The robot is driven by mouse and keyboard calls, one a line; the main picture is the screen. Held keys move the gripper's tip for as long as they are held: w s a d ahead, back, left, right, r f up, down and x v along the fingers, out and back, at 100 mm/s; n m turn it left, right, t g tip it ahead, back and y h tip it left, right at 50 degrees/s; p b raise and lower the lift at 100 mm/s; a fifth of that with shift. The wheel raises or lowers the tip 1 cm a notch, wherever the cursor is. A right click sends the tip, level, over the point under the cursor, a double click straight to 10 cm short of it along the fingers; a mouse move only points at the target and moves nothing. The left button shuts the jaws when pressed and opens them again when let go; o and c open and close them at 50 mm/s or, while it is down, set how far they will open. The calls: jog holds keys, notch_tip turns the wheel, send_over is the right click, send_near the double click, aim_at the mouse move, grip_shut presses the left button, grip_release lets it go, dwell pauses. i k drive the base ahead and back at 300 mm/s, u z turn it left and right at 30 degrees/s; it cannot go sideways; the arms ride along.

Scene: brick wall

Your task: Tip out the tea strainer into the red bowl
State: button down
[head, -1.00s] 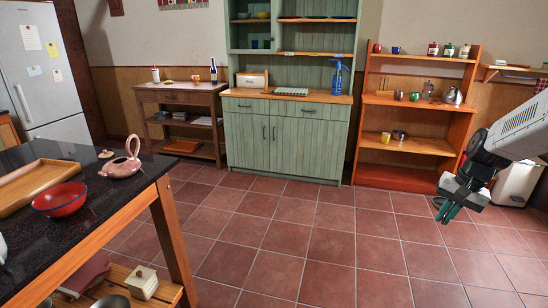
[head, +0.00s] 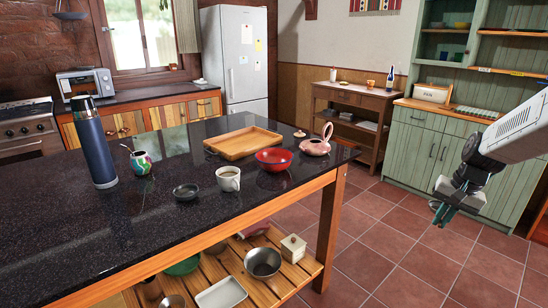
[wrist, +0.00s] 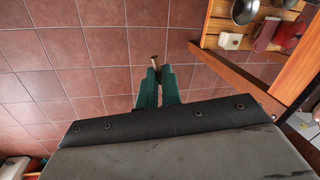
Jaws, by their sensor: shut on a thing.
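The red bowl (head: 273,165) stands upright on the black-topped island in the head view, near its far right end; its inside looks empty. My gripper (head: 444,215) is out over the tiled floor, well to the right of the island and the bowl. It is shut on the tea strainer, of which a thin dark loop (head: 433,205) shows beside the fingers in the head view. In the wrist view a small tan handle end (wrist: 155,62) pokes out between my green fingertips (wrist: 156,74). The rest of the strainer is hidden.
On the island top (head: 110,230) a wooden tray (head: 243,143), pink teapot (head: 316,146), white mug (head: 228,180), small dark dish (head: 186,191), colourful cup (head: 141,162) and tall blue flask (head: 94,145) surround the bowl. Open floor (head: 400,260) lies between island and gripper.

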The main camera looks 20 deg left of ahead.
aim_at(272, 160)
jog(key=i, duration=0.95)
